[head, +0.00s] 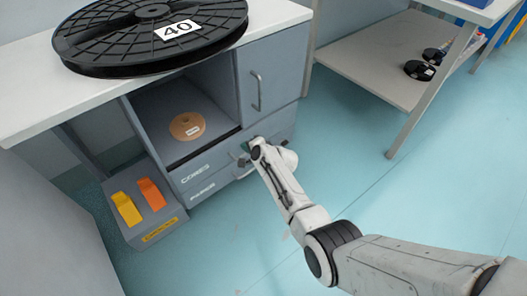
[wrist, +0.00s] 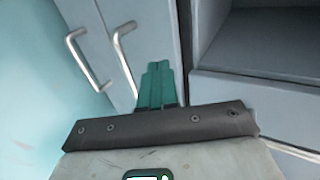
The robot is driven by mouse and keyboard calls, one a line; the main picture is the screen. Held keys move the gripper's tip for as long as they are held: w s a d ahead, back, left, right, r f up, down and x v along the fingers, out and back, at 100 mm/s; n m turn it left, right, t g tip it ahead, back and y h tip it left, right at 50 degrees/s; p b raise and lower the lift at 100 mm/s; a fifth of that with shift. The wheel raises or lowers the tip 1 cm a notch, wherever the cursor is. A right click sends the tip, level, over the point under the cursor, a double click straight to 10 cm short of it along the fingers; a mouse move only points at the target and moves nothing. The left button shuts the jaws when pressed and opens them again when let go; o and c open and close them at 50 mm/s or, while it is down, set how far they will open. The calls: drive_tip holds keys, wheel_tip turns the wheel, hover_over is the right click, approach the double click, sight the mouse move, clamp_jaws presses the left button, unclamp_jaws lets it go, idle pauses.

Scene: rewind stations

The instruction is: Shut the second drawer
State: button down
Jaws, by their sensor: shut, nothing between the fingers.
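In the head view, a grey cabinet holds two stacked drawers below an open shelf. The upper drawer front (head: 195,174) is labelled CORES; the lower drawer front (head: 203,191) has a label that seems to read PAPER. My gripper (head: 244,148) is at the right part of these fronts, and my arm hides part of them. In the wrist view, the green fingers (wrist: 157,82) are shut and empty, close to a bar handle (wrist: 121,55). A second bar handle (wrist: 80,60) is farther left. I cannot tell how far either drawer stands out.
A black reel (head: 110,45) marked 40 lies on the worktop. A brown roll (head: 187,126) is on the open shelf. A grey box (head: 180,213) with yellow and orange pieces stands left of the drawers. A bench shelf (head: 360,75) is at right. The floor between is clear.

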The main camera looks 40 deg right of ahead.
drive_tip(key=p+v, duration=0.4)
drive_tip(key=v, duration=0.4)
drive_tip(key=shift+s+p, duration=0.3)
drive_tip(key=shift+s, duration=0.1)
drive_tip(key=s+a+r+n+g, duration=0.1)
drive_tip(key=s+a+n+g, duration=0.2)
drive_tip(key=s, duration=0.5)
drive_tip(key=s+a+r+n+g, duration=0.1)
drive_tip(key=s+n+g, duration=0.1)
drive_tip(key=s+n, duration=0.5)
drive_tip(key=s+a+r+n+g, duration=0.1)
drive_tip(key=s+a+n+g, duration=0.2)
drive_tip(key=s, duration=0.7)
drive_tip(key=s+r+n+g, duration=0.35)
drive_tip(key=s+r, duration=0.35)
drive_tip(key=s, duration=0.6)
wheel_tip(320, 180, up, 24)
drive_tip(key=p, duration=2.5)
drive_tip(key=shift+w+n+h, duration=0.3)
drive_tip(key=shift+n, duration=0.05)
drive_tip(key=shift+t, duration=0.25)
